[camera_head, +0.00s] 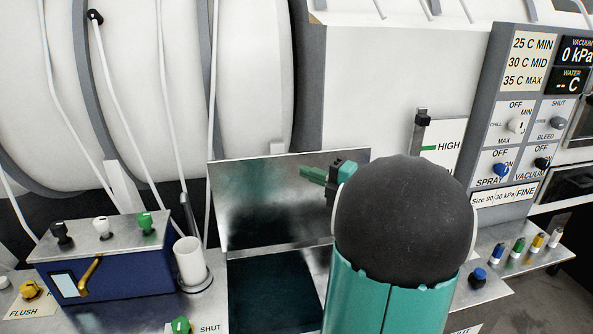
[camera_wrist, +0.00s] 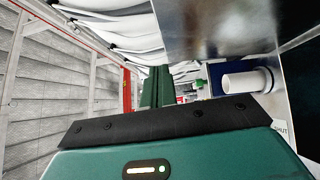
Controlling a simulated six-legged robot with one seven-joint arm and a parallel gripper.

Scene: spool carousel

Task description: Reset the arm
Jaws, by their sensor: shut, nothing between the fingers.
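My arm shows in the head view as a large dark ball joint above a teal link, right of the middle. My gripper (camera_head: 312,174) is at the left of that joint, in front of the upright metal plate. Its green finger points left and it holds nothing. In the wrist view my gripper (camera_wrist: 157,85) shows as dark green fingers standing close together beyond the black-edged wrist housing. They are shut with nothing between them.
A blue box (camera_head: 105,270) with knobs and a brass lever stands at the left. A white cup (camera_head: 190,262) stands beside it. The metal plate (camera_head: 285,195) rises behind a dark basin (camera_head: 270,290). A control panel (camera_head: 520,120) is at the right, above several coloured plugs.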

